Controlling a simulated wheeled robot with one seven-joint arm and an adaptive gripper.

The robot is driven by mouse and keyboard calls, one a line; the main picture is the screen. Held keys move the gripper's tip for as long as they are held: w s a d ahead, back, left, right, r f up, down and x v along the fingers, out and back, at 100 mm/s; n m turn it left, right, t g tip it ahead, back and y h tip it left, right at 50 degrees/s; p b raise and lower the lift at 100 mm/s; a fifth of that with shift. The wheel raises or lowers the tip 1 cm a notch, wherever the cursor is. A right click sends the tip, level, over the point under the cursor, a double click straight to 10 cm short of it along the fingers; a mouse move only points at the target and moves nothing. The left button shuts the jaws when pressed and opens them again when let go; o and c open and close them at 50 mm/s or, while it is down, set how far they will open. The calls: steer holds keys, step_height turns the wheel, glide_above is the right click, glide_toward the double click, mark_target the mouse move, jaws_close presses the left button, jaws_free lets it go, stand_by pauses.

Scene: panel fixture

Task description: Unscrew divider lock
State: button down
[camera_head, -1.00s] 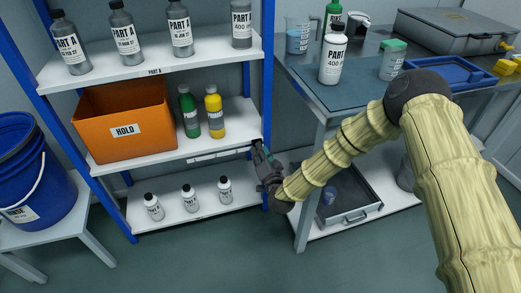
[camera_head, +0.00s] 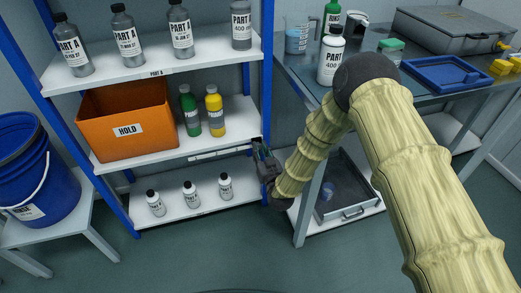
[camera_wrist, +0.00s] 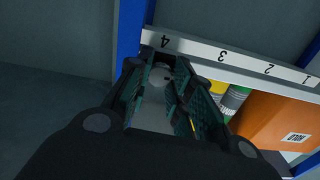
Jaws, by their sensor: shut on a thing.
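My gripper (camera_head: 258,146) is at the right end of the middle shelf's front edge, beside the blue upright. In the wrist view its two dark green padded fingers (camera_wrist: 163,88) point at the shelf rail near the number 4. They are shut on a small pale grey round piece (camera_wrist: 159,74), which I take to be the divider lock. The fingers hide its sides, and it cannot be made out in the head view.
A numbered white rail (camera_wrist: 230,60) runs along the shelf front. An orange HOLD bin (camera_head: 125,118), a green bottle (camera_head: 189,112) and a yellow bottle (camera_head: 215,112) stand on that shelf. Small white bottles (camera_head: 190,194) stand below. A workbench (camera_head: 300,85) is close on the right.

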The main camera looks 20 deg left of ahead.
steer(key=shift+s+d+f+n, duration=0.15)
steer(key=shift+f+n, duration=0.1)
steer(key=shift+n, duration=0.25)
stand_by(1.9)
steer(key=c, duration=1.2)
jaws_free()
steer(key=shift+c, duration=0.2)
steer(key=shift+r, duration=0.1)
steer(key=v, duration=1.1)
steer(key=shift+s+d, duration=0.25)
